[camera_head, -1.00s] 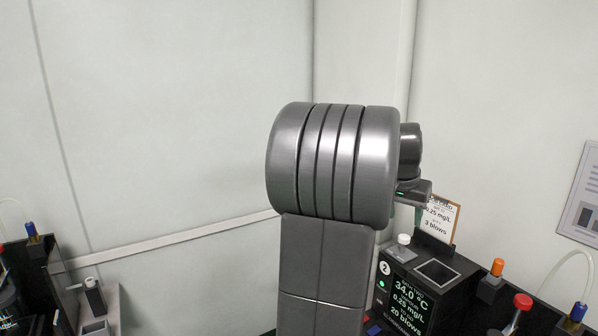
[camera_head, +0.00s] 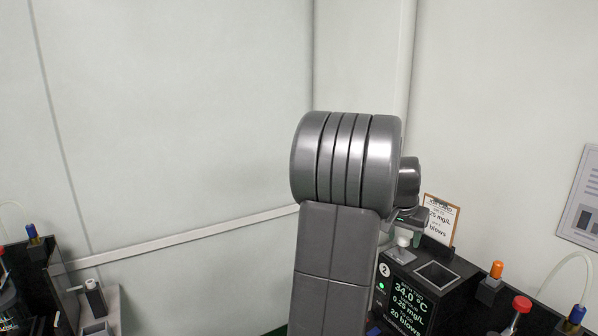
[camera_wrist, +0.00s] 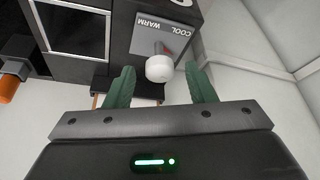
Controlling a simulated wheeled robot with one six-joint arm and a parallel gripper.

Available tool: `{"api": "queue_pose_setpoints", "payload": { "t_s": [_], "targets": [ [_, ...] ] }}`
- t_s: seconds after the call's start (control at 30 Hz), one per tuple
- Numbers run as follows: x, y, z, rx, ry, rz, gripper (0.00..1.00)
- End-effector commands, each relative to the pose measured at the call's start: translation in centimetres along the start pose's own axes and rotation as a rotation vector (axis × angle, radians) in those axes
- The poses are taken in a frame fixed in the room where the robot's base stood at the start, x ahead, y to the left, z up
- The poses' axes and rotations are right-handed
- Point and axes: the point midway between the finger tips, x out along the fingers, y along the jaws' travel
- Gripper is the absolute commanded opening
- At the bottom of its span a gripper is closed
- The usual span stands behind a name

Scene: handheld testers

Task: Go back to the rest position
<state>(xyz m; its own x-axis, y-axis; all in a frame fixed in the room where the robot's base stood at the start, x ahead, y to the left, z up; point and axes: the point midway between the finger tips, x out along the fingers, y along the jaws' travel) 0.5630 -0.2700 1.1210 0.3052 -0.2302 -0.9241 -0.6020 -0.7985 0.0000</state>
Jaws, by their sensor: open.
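My gripper (camera_wrist: 160,88) is open, with two green fingers spread apart in the wrist view. A round white knob or cap (camera_wrist: 159,68) shows between the fingertips; I cannot tell whether either finger touches it. It stands by a grey panel marked COOL and WARM (camera_wrist: 160,38). In the head view my arm hides most of the gripper; only a small part of the wrist end shows, just above the white cap (camera_head: 403,237).
A black tester with a lit screen (camera_head: 408,300) stands at the lower right. Behind it is a clipboard (camera_head: 439,219). An orange-capped part (camera_head: 496,269) and red-capped part (camera_head: 521,304) stand to its right. Another station (camera_head: 30,285) is at far left. The wall space above is clear.

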Motion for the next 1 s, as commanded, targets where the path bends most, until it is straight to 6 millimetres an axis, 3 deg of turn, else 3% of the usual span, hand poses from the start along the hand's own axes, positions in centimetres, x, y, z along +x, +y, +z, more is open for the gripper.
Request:
{"api": "queue_pose_setpoints", "payload": {
  "t_s": [1.0],
  "targets": [
    [-0.05, -0.63, -0.31, 0.631, 0.0, 0.263, 0.5]
  ]
}}
